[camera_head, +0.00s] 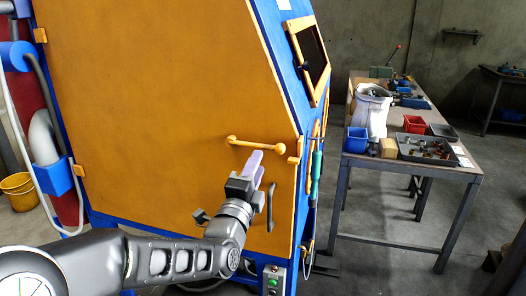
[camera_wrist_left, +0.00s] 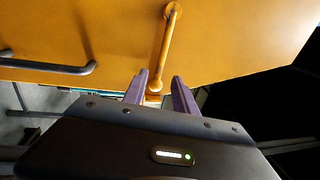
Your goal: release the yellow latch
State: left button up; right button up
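The yellow latch (camera_head: 258,143) is a bar lying nearly level across the orange door panel (camera_head: 150,110), close to the door's right edge. It has a round mount at its left end and a knob at its right end. My left gripper (camera_head: 256,160) has purple fingers and is just below the bar in the head view. In the left wrist view, the fingers (camera_wrist_left: 159,88) are apart, and the knob end of the latch (camera_wrist_left: 164,50) shows in the gap between them. I cannot tell whether they touch it. My right gripper is out of view.
A dark door handle (camera_head: 270,206) sits below the latch and also shows in the left wrist view (camera_wrist_left: 50,65). The blue cabinet frame (camera_head: 275,50) borders the door. A workbench (camera_head: 457,172) with bins stands to the right, with open floor before it.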

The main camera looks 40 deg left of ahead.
aim_at(265, 148)
pick_arm(q)
jog(key=p+x, duration=0.1)
jog(key=x, duration=0.5)
jog(key=shift+s, duration=0.1)
jog(key=shift+c, duration=0.4)
grip_shut()
dwell(0.8)
